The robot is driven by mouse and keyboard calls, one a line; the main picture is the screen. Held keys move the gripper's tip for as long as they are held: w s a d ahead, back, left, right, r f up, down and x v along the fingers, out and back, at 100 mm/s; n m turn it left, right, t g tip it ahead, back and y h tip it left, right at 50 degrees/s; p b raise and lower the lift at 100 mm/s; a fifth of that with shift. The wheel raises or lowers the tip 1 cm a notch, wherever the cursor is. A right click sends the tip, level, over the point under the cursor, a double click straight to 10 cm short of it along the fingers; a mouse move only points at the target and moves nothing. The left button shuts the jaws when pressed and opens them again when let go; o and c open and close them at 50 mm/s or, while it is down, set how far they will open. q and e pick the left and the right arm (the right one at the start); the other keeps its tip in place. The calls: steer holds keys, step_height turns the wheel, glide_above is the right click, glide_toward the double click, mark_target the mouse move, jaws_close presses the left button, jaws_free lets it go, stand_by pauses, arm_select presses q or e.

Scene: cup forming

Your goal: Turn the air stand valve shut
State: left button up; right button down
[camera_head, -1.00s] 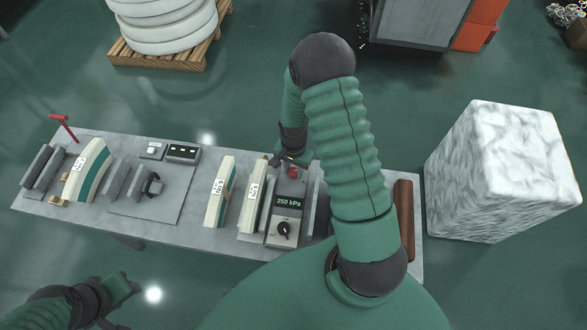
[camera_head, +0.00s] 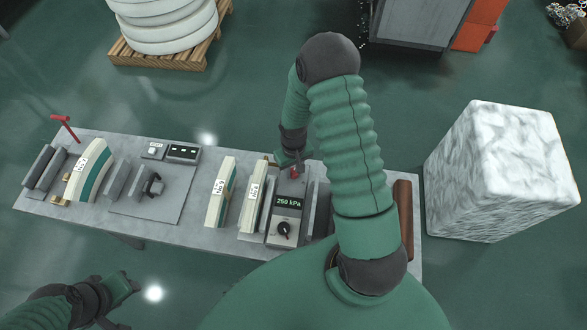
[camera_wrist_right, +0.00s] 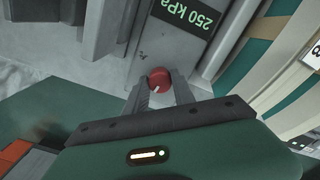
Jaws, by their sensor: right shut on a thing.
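The air stand (camera_head: 285,212) is a narrow grey unit on the bench with a display reading 250 kPa. Its red round valve knob (camera_head: 294,173) is at the far end; it also shows in the right wrist view (camera_wrist_right: 159,75), with a small white mark facing down in the picture. My right gripper (camera_wrist_right: 160,92) is shut on this knob, one finger on each side. In the head view the right gripper (camera_head: 293,165) partly covers the knob. My left gripper (camera_head: 131,284) hangs at the lower left, away from the bench; its jaw opening is unclear.
A black dial (camera_head: 284,229) is on the stand's near end. Pale labelled curved pieces (camera_head: 219,192) stand close on its left. A brown roller (camera_head: 402,215) lies at the bench's right end. A marbled block (camera_head: 500,170) stands right of the bench (camera_head: 200,238).

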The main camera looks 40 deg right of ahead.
mark_target(293, 171)
steer(key=shift+w+d+r+n, duration=0.1)
steer(key=shift+w+n, duration=0.1)
steer(key=shift+n, duration=0.7)
steer(key=c, duration=1.3)
jaws_free()
steer(key=shift+o, duration=1.2)
steer(key=shift+s, duration=0.1)
step_height(293, 171, up, 17)
steer(key=shift+f+b, duration=0.2)
steer(key=shift+b, duration=0.1)
